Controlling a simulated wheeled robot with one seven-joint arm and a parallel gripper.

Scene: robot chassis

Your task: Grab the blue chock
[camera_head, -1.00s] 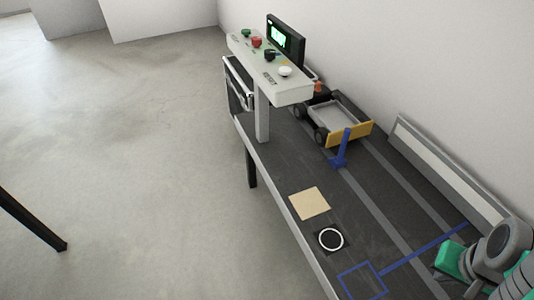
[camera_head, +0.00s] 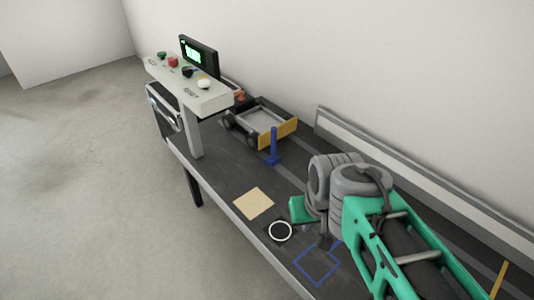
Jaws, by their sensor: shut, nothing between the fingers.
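The blue chock (camera_head: 273,149) stands on the dark tabletop (camera_head: 222,171), its thin post upright on a small base. It is just in front of the yellow end plate of a small toy truck (camera_head: 262,122). My gripper (camera_head: 326,240) is at the end of the green and grey arm, right of and nearer than the chock, over the front part of the table. It is shut and empty, clear of the chock. The wrist partly hides the fingers.
A white button panel (camera_head: 190,88) with a small screen (camera_head: 198,56) stands at the table's far left end. A beige square (camera_head: 254,204), a white ring (camera_head: 280,231) and a blue square outline (camera_head: 318,264) lie along the front edge. A grey rail (camera_head: 400,165) runs along the wall.

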